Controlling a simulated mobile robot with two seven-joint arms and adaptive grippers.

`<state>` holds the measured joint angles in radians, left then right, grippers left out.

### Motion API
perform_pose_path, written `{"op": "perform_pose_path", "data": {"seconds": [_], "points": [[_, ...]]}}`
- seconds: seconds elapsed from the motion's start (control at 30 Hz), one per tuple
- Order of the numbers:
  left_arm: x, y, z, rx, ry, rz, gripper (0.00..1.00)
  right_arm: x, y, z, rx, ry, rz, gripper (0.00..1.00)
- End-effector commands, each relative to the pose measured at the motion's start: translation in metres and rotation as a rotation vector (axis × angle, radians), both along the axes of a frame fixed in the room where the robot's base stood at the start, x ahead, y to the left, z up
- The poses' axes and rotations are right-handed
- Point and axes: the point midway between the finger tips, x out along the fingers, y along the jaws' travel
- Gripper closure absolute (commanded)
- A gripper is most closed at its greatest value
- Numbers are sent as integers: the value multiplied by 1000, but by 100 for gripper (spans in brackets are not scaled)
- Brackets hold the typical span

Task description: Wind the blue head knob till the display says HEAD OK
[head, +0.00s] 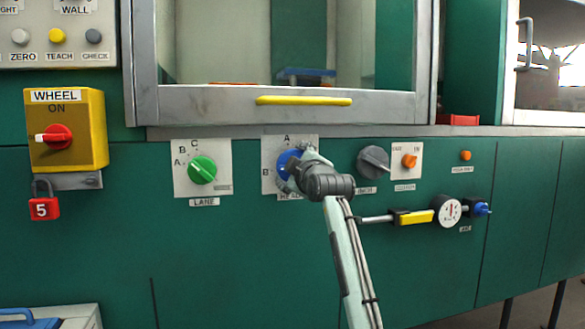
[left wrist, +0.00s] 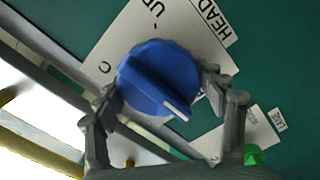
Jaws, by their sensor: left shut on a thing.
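The blue head knob (head: 286,160) sits on a white plate (head: 271,146) above a HEAD label, partly hidden by my left gripper (head: 296,168). In the left wrist view the knob (left wrist: 158,78) is large, with a raised ridge whose white mark points to the lower right. My left gripper (left wrist: 161,90) has one finger on each side of the knob and is shut on it. The letters UP and C show on the plate there. No readable display with HEAD text is in view. My right gripper is not in view.
The green LANE knob (head: 202,170) is left of the blue knob, and a grey knob (head: 373,161) is right. A yellow WHEEL switch box (head: 90,130) with a red padlock (head: 43,207) is farther left. A yellow handle (head: 303,100) is above; a dial gauge (head: 448,212) is lower right.

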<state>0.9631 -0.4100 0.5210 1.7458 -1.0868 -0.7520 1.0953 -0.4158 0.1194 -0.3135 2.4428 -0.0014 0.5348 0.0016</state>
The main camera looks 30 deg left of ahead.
Motion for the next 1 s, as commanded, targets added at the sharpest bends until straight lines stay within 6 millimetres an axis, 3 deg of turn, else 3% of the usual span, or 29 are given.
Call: {"op": "perform_pose_path", "data": {"seconds": [0.37, 0.4, 0.57, 1.0], "points": [[0, 0, 0, -4, -3, 0, 59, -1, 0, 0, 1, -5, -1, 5], [0, 0, 0, -4, -3, 0, 29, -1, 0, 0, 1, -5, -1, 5], [0, 0, 0, -3, -2, 1, 9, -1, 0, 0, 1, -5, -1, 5], [-5, -6, 0, 0, -4, 1, 8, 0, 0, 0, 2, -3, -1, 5]]}}
